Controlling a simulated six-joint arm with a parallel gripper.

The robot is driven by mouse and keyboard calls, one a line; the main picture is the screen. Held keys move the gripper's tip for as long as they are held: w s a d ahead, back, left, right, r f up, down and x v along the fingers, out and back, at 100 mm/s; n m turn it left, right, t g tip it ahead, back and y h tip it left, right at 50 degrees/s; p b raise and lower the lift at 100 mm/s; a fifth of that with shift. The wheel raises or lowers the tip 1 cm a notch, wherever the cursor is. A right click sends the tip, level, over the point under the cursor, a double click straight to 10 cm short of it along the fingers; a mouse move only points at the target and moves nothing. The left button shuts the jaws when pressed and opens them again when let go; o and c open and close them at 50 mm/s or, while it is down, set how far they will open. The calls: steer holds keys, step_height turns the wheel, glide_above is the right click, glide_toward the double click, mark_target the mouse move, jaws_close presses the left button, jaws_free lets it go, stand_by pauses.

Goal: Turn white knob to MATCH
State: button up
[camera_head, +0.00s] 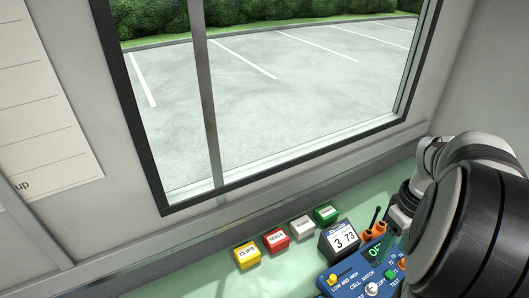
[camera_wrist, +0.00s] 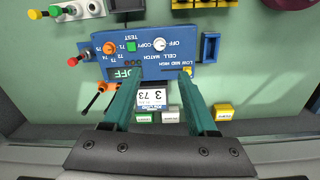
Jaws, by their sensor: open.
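The white knob (camera_wrist: 159,44) is on a blue panel (camera_wrist: 176,47) lettered CELL MATCH, which appears upside down in the wrist view. "OFF" and "COPY" are lettered near the knob; its pointer direction is too small to tell. The knob also shows near the bottom edge of the head view (camera_head: 372,289). My gripper (camera_wrist: 159,83) is open, with its two teal fingers apart over the panel's near side and nothing held. The knob lies beyond the fingertips, roughly in line with the gap between them. In the head view my arm hides part of the panel.
The panel also has a yellow control (camera_head: 332,279), a green button (camera_wrist: 131,46), an orange knob (camera_wrist: 108,47) and a green-lettered display (camera_wrist: 122,73). A card reading 3 73 (camera_head: 343,238) stands beside it. Yellow (camera_head: 247,256), red (camera_head: 276,241), white and green boxes line the window side.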

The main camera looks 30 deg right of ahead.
mark_target(373, 286)
steer(key=f, duration=1.5)
steer(key=shift+d+f, duration=0.2)
steer(key=shift+f, duration=0.2)
jaws_close()
